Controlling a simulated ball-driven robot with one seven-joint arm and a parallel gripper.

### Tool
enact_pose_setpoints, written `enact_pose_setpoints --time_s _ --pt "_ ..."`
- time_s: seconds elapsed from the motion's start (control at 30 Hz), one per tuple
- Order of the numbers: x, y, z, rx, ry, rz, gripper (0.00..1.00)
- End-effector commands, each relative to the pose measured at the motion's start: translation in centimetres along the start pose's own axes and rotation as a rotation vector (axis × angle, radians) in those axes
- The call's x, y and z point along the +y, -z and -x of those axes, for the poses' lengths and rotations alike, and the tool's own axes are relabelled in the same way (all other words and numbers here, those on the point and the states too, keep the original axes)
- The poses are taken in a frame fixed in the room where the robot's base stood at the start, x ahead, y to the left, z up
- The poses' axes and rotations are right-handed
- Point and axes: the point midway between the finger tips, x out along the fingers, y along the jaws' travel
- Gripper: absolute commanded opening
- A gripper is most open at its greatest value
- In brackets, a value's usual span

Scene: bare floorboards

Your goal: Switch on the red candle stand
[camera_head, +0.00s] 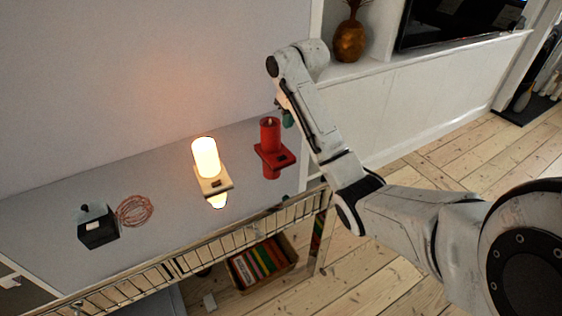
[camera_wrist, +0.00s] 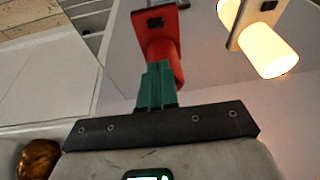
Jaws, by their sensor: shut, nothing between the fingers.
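The red candle stand (camera_head: 274,157) stands near the right end of the grey tabletop, with a red candle (camera_head: 269,132) upright on it. Its candle shows no glow. A small dark switch sits on the stand's front part. In the wrist view the red stand (camera_wrist: 155,23) is just ahead of my fingertips, its candle partly hidden behind them. My gripper (camera_wrist: 157,72) has green fingers shut together with nothing between them. In the head view my gripper (camera_head: 288,118) is just right of the red candle, partly hidden by my arm; I cannot tell whether it touches.
A lit cream candle stand (camera_head: 214,186) is left of the red one. A black box (camera_head: 97,232) and a coil of pinkish wire (camera_head: 135,210) lie farther left. A metal rail (camera_head: 220,245) runs along the front edge.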

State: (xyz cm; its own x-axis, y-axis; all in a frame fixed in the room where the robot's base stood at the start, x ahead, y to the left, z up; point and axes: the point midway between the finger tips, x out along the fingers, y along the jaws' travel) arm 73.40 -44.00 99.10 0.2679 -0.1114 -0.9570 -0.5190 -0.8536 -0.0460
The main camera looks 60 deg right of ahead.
Motion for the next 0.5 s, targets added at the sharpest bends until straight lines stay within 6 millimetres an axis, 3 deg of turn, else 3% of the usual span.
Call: enact_pose_setpoints --time_s 0.5 --pt "-0.13 -0.14 0.11 -0.002 -0.003 0.003 0.00"
